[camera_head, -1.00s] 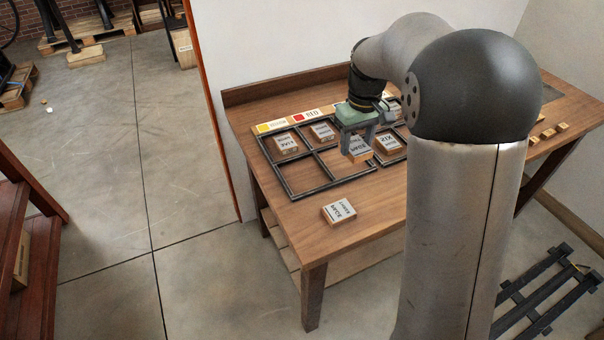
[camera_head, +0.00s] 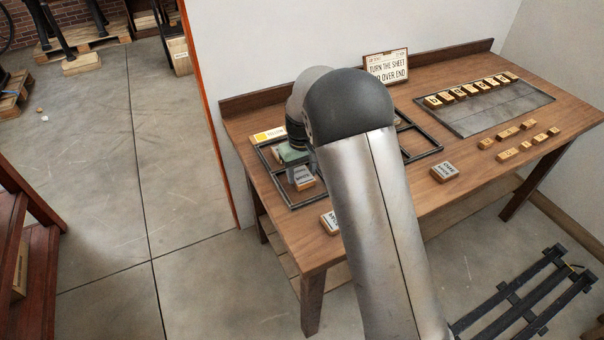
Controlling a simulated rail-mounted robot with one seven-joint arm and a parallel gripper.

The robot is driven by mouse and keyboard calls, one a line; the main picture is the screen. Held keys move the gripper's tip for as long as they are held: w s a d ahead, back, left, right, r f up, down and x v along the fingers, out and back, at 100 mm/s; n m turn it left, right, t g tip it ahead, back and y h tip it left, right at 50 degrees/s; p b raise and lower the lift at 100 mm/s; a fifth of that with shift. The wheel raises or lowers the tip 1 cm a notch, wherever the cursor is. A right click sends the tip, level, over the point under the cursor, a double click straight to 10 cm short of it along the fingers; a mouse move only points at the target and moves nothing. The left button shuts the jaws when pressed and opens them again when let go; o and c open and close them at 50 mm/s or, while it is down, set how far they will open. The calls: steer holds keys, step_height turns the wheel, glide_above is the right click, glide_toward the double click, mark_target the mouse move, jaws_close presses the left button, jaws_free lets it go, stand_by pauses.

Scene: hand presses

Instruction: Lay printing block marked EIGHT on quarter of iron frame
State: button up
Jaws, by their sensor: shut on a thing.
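The iron frame (camera_head: 423,154) lies on the wooden table, with its middle hidden behind my arm. My gripper (camera_head: 301,175) is at the frame's left part and is shut on a printing block (camera_head: 304,184), a small wooden block with a grey lettered top. The held block appears over or in the front-left quarter; I cannot tell whether it touches the table. Its lettering is too small to read. Another lettered block (camera_head: 328,223) lies outside the frame at the table's front, partly covered by my arm. A further block (camera_head: 444,172) lies right of the frame.
A sign (camera_head: 387,67) stands at the table's back. To the right is a grey tray (camera_head: 505,112) with a row of small wooden pieces, and several loose pieces (camera_head: 507,133) lie in front of it. A dark slatted rack (camera_head: 530,300) is on the floor.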

steer(key=shift+d+f, duration=0.1)
steer(key=shift+f, duration=0.6)
steer(key=shift+f, duration=0.15)
steer(key=o, duration=1)
